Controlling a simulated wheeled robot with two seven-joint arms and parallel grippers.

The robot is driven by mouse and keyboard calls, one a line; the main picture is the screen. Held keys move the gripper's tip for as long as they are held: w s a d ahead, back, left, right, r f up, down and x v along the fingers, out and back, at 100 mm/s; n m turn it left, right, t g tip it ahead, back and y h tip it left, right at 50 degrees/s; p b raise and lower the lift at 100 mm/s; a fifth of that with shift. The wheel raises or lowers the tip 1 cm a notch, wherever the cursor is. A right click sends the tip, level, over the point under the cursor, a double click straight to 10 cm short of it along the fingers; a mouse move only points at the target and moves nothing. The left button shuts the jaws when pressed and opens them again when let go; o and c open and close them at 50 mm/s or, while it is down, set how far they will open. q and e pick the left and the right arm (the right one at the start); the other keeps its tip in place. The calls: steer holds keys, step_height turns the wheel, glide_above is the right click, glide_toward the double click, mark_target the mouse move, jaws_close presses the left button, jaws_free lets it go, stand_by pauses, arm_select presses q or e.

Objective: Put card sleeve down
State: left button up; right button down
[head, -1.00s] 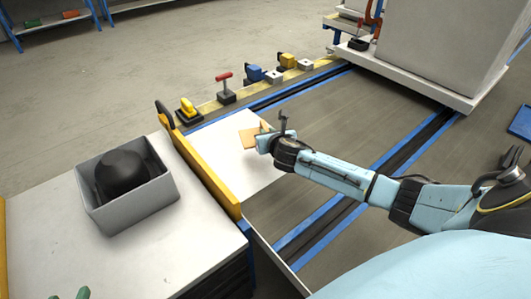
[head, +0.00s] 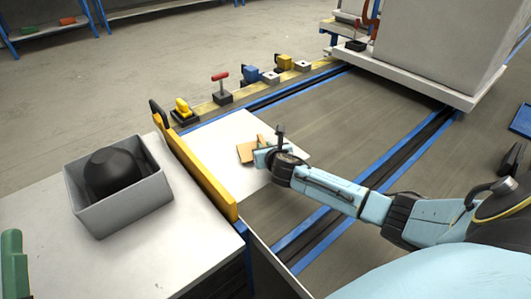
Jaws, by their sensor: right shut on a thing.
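The card sleeve (head: 246,152) is a small flat tan piece above or on the white panel (head: 222,133) beyond the yellow rail. My right gripper (head: 262,156) comes in from the right and is shut on the sleeve's right side. The fingers hide part of the sleeve. I cannot tell whether the sleeve touches the panel. My left gripper is not in view.
A grey bin (head: 122,207) with a black rounded object (head: 112,173) stands on the white table at left. A yellow rail (head: 198,170) edges that table. Several coloured switches line the back strip. The white panel is bare around the sleeve.

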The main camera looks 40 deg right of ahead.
steer(key=shift+f, duration=0.4)
steer(key=shift+f, duration=0.1)
steer(key=c, duration=1.4)
jaws_free()
steer(key=shift+c, duration=0.2)
